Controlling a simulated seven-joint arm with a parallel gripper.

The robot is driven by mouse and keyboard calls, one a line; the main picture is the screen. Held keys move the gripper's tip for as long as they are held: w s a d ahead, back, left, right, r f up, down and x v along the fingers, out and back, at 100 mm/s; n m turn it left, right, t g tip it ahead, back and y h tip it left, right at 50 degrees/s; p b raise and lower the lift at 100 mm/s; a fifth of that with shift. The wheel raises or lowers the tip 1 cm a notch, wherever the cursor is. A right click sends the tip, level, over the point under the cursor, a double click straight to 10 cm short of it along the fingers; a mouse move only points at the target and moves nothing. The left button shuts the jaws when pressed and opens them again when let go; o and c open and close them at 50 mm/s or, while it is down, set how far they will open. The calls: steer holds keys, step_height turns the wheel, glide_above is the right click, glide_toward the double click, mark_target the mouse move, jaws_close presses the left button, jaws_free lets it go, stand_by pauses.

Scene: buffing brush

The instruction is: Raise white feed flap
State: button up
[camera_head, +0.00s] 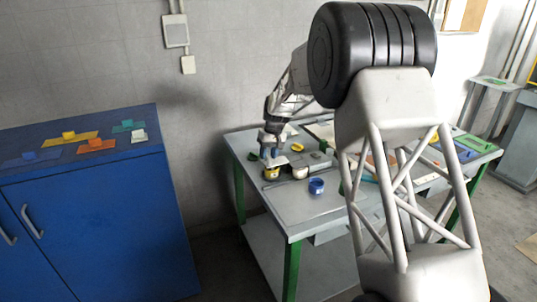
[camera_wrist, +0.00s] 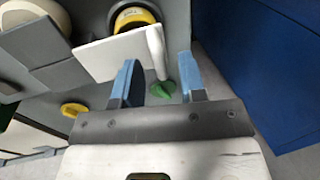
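The white feed flap (camera_wrist: 112,52) is a flat white plate in the wrist view, joined at its left to a grey block (camera_wrist: 45,50). A white bar (camera_wrist: 157,50) stands along its right edge. My gripper (camera_wrist: 157,66) has its two blue fingers apart, one on either side of this bar, with gaps visible; contact cannot be told. In the head view my gripper (camera_head: 271,151) is low over the left part of the table, at the small white flap (camera_head: 276,162). The flap's exact tilt is unclear.
A yellow-rimmed round part (camera_wrist: 135,17) lies beyond the flap, and a white round part (camera_wrist: 38,12) beside it. A blue cabinet (camera_head: 95,220) with several coloured pieces stands left, across a gap.

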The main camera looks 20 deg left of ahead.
jaws_close()
stand_by(0.3)
